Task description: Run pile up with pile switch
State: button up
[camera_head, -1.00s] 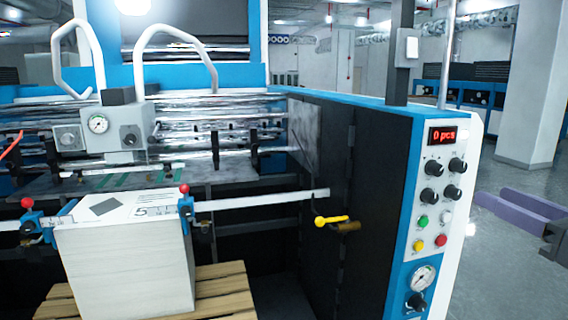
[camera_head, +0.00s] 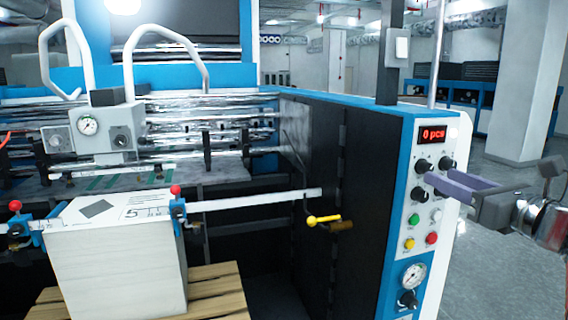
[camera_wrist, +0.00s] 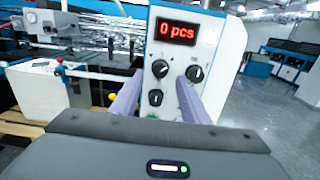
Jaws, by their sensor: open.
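The paper pile (camera_head: 115,270) is a white stack with printing on its top, on a wooden pallet (camera_head: 215,285) at the lower left. The control panel (camera_head: 405,262) has a red "0 pcs" display (camera_head: 432,135), black knobs (camera_head: 423,165), and green (camera_head: 413,219), yellow (camera_head: 409,244) and red (camera_head: 431,238) buttons. No label tells me which control is the pile switch. My gripper (camera_head: 432,180) is open and empty in front of the knobs. In the wrist view its two fingers (camera_wrist: 158,90) flank a lower left knob (camera_wrist: 155,97); the right finger hides a fourth knob. I cannot tell contact.
A pressure gauge (camera_head: 413,275) and a black knob (camera_head: 408,299) sit low on the panel. A yellow-tipped lever (camera_head: 322,219) sticks out left of the panel. A white pillar (camera_head: 522,90) stands behind on the right, with open floor around it.

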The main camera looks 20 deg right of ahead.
aim_at(425, 168)
jog(key=w, duration=0.4)
jog(key=shift+a, duration=0.1)
jog(key=shift+c, duration=0.2)
jog(key=c, duration=0.9)
grip_shut()
